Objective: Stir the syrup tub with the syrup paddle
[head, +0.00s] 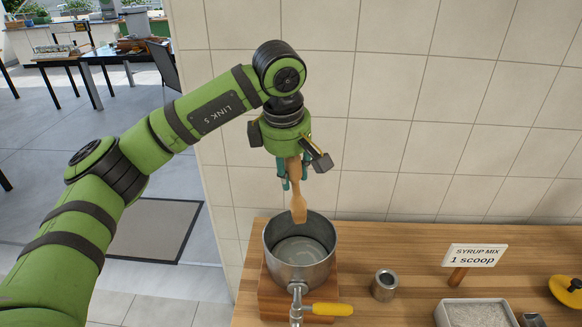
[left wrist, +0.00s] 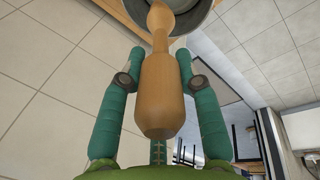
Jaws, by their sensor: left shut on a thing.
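My left gripper (head: 291,180) is shut on the wooden syrup paddle (head: 299,208), which points downward. In the head view the paddle's lower end overlaps the far part of the syrup tub's opening; I cannot tell whether it is inside the rim. The syrup tub (head: 318,267) is a metal pot with pale liquid in it, standing on a wooden block. In the left wrist view the paddle's thick handle (left wrist: 160,95) sits between the green fingers, with part of the tub (left wrist: 207,17) beyond. My right gripper is not in view.
A yellow-handled tap or valve (head: 325,309) is at the tub's front. A small metal cup (head: 384,285), a sign reading "SYRUP MIX 1 scoop" (head: 475,256), a tray of white grains (head: 477,313) and a yellow lidded item (head: 567,290) stand to the right. A tiled wall (head: 420,120) rises behind the counter.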

